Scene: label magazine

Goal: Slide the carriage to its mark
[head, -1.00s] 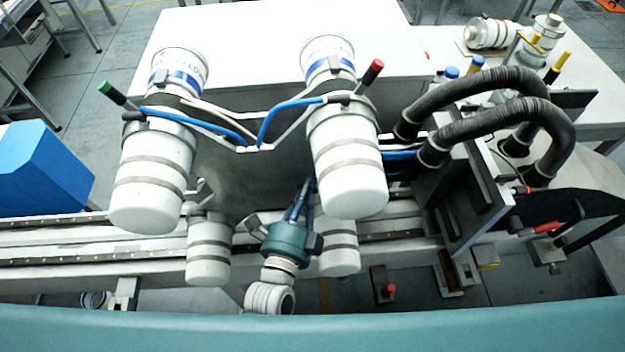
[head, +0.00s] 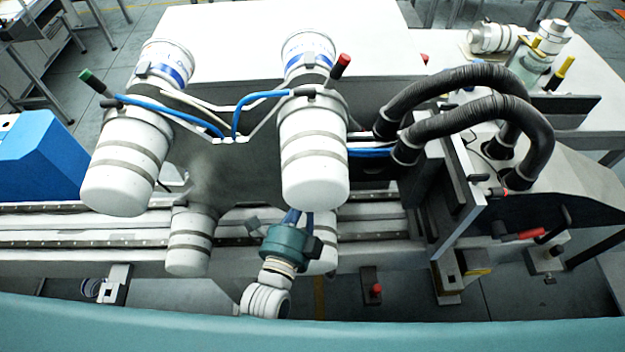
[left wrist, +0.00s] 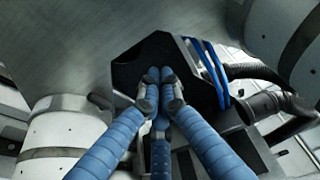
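The carriage is a grey upright plate (head: 215,165) with white banded cylinders (head: 315,155) and blue cables on it, standing over a pair of long rails (head: 60,240). My left gripper (head: 292,217), teal with blue fingers, reaches up from below between the lower cylinders. In the left wrist view its blue fingers (left wrist: 160,78) converge with the tips together, over a black plate (left wrist: 140,60) under the grey plate. I see nothing between the tips; whether they touch the black plate I cannot tell. My right gripper is out of view. I cannot make out the mark.
An end bracket (head: 465,195) with thick black hoses (head: 450,85) stands at the right. A red-handled lever (head: 530,234) is beside it. A blue box (head: 40,155) is at the left. A red button (head: 376,288) sits below the rails. A white table (head: 240,30) is behind.

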